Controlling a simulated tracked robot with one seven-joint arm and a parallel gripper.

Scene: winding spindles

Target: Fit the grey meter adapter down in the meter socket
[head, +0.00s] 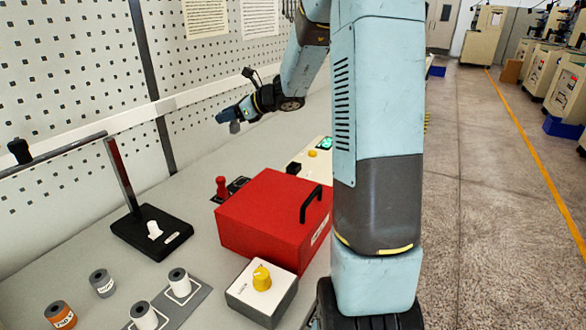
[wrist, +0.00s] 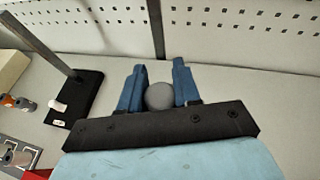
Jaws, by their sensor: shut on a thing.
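My gripper (head: 226,116) is at the end of the raised arm, above the bench and left of the red box. Its blue fingers are closed on the grey meter adapter (head: 235,127), which hangs below them in the head view. In the wrist view the adapter (wrist: 160,96) is a round grey shape between the two blue fingers (wrist: 158,76). Only one side of it shows. I cannot make out the meter socket for certain.
The red box (head: 262,222) with a black handle stands mid-bench. A black stand (head: 152,232) with an upright post is to its left. A yellow-knobbed box (head: 262,291) and several spools, one a grey spool (head: 102,283), are in front. A perforated wall (head: 75,80) borders the bench.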

